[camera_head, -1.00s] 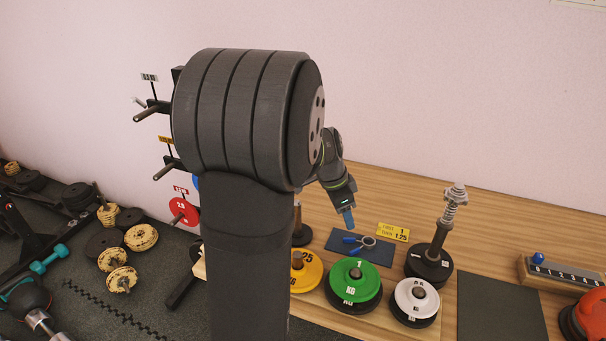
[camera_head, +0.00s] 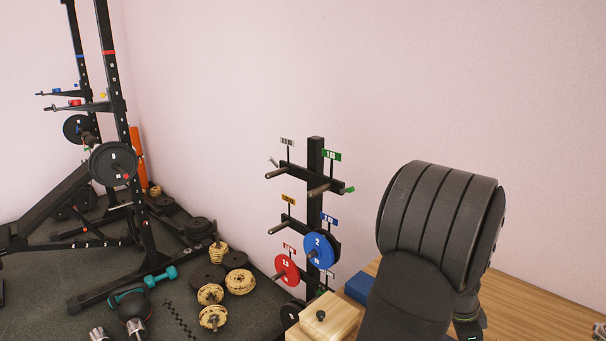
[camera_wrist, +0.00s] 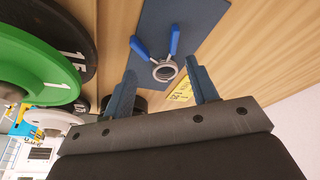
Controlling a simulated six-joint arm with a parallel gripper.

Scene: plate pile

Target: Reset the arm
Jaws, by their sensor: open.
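My gripper (camera_wrist: 163,74) is open in the wrist view, its two blue-grey fingers apart with nothing held between them. Beyond the fingertips, a spring collar with blue handles (camera_wrist: 141,47) lies on a dark blue mat (camera_wrist: 205,18). The collar's metal ring appears between the fingers in the picture, and I cannot tell the gap in height. In the head view my arm stands at the right, and my gripper is below the picture's edge.
In the head view, a rack (camera_head: 315,170) holds a blue plate (camera_head: 318,250) and a red plate (camera_head: 287,270). A wooden block (camera_head: 325,318) stands below.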

